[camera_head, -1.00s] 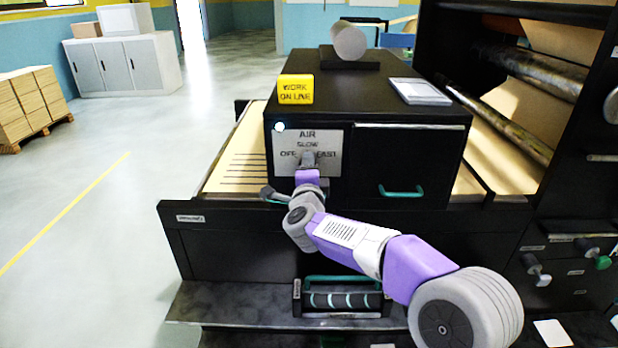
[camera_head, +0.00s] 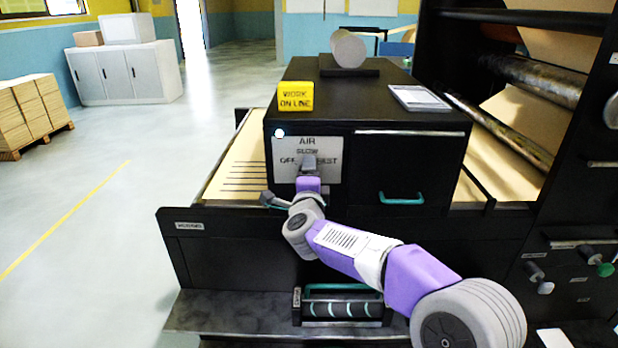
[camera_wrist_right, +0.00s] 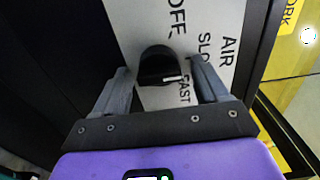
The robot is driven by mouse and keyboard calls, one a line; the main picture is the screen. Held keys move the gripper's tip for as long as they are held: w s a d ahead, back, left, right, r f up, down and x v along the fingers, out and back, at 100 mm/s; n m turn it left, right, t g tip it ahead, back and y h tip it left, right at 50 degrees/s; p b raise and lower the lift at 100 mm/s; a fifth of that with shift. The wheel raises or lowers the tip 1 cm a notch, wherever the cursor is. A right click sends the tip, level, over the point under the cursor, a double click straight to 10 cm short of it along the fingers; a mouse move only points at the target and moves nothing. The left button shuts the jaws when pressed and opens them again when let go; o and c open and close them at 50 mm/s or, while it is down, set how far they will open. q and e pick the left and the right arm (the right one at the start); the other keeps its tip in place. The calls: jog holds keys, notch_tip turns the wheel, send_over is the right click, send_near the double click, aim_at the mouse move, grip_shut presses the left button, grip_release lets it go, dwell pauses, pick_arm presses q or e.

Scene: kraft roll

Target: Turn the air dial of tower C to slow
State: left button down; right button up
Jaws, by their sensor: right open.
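The white AIR panel (camera_head: 330,145) with OFF, SLOW and FAST is on the front of the black cabinet (camera_head: 360,108). Its black dial (camera_wrist_right: 158,62) shows in the right wrist view, with a white mark on its side towards FAST. In the head view the dial is hidden by my gripper. My right gripper (camera_head: 309,163) is at the panel, its open fingers one on each side of the dial in the wrist view (camera_wrist_right: 160,72). I cannot tell if either finger touches it. My left gripper is not in view. I see no tower letter.
A yellow WORK ON LINE block (camera_head: 296,95), a flat grey tray (camera_head: 420,97) and a roll (camera_head: 348,48) sit on the cabinet. A teal handle (camera_head: 401,198) is to the right of the panel. Rollers (camera_head: 540,75) stand at right.

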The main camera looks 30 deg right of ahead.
jog(key=shift+s+a, duration=0.1)
jog(key=v, duration=0.7)
jog(key=shift+s+p, duration=0.2)
jog(key=shift+p, duration=0.25)
